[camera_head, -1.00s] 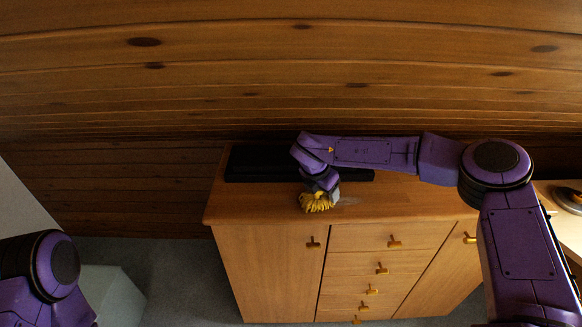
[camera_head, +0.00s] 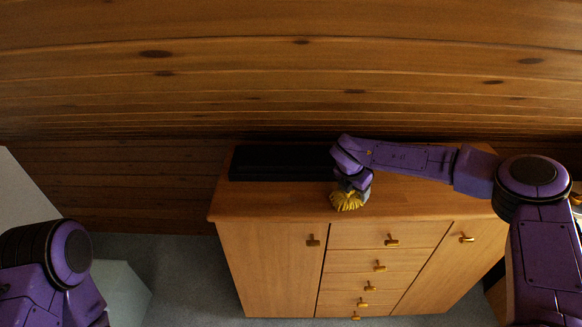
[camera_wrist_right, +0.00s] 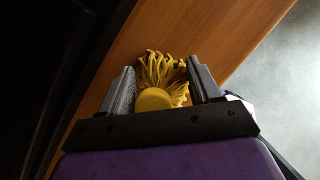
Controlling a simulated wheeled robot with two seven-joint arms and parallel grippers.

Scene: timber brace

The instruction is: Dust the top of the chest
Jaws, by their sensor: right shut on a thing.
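The wooden chest (camera_head: 270,209) stands against the plank wall, with doors and several drawers at its front. My right gripper (camera_head: 352,184) is over the middle of its top, near the front edge. It is shut on a yellow duster (camera_head: 346,201), whose strands fan out at the chest top; whether they touch it I cannot tell exactly. In the right wrist view the duster (camera_wrist_right: 164,72) sits between the two grey fingers (camera_wrist_right: 158,92), its round yellow end towards the camera. Of my left arm only a purple part shows at the lower left; its gripper is out of view.
A long black object (camera_head: 280,163) lies along the back of the chest top, partly behind my right arm. The chest top left of the duster is clear. A pale box-like thing (camera_head: 125,290) is on the grey floor at lower left.

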